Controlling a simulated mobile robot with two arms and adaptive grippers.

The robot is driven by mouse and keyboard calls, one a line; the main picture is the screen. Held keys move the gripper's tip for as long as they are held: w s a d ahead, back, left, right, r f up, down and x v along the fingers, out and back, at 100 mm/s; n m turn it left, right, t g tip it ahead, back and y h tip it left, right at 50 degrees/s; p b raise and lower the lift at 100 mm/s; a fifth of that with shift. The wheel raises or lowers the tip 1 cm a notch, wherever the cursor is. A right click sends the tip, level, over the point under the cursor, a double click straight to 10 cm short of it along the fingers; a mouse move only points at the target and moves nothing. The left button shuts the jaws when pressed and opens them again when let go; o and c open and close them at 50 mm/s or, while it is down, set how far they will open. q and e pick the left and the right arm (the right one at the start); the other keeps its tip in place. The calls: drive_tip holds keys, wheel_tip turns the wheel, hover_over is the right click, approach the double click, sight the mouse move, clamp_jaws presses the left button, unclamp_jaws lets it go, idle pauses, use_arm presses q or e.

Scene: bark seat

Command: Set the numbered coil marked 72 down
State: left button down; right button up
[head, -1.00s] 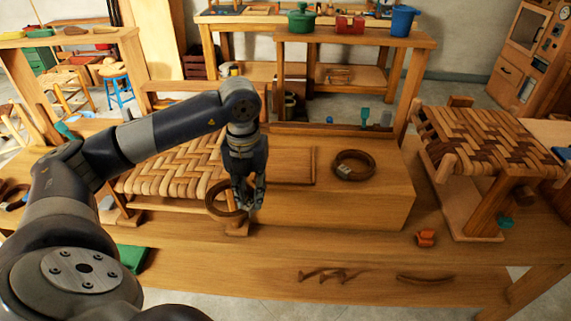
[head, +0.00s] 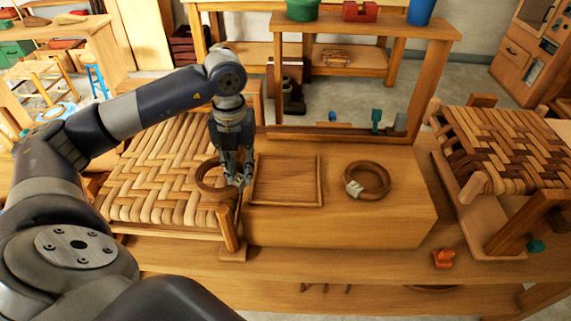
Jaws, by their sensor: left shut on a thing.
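My left gripper (head: 237,180) is shut on a brown ring-shaped coil (head: 203,182) by its right side. The coil hangs tilted over the right edge of a woven bark seat (head: 160,165), and part of it is hidden behind the fingers. A small pale tag shows at the fingertips, but I cannot read its number. I cannot tell whether the coil touches the seat. A second brown coil (head: 377,192) lies flat on the wooden block, with a pale tag whose number is too small to read. My right gripper is not in view.
A square, rimmed wooden tray (head: 287,182) sits empty just right of my gripper, on the raised wooden block (head: 345,228). A second woven seat (head: 515,145) stands at the right. A small orange thing (head: 444,258) lies on the bench near it.

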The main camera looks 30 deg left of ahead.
use_arm(q)
drive_tip(key=shift+w+d+r+p, duration=0.15)
drive_tip(key=shift+w+d+p, duration=0.35)
drive_tip(key=shift+w, duration=0.2)
drive_tip(key=w+d+p, duration=0.2)
drive_tip(key=w+d, duration=0.2)
drive_tip(key=d, duration=0.1)
drive_tip(key=shift+w, duration=0.35)
drive_tip(key=p, duration=0.2)
hover_over(305, 180)
drive_tip(key=s, duration=0.1)
drive_tip(key=shift+s+a+f, duration=0.1)
drive_tip(key=shift+a+f, duration=0.3)
drive_tip(key=shift+f, duration=0.05)
drive_tip(key=shift+w+d+f, duration=0.1)
drive_tip(key=shift+w+d, duration=0.2)
drive_tip(key=shift+w, duration=0.15)
drive_tip(key=shift+w+d+f+p, duration=0.15)
drive_tip(key=shift+w+p, duration=0.05)
drive_tip(key=shift+p, duration=0.2)
wheel_tip(305, 180, down, 3)
drive_tip(key=shift+r+p, duration=0.15)
drive_tip(key=shift+p, duration=0.45)
drive_tip(key=shift+f, duration=0.4)
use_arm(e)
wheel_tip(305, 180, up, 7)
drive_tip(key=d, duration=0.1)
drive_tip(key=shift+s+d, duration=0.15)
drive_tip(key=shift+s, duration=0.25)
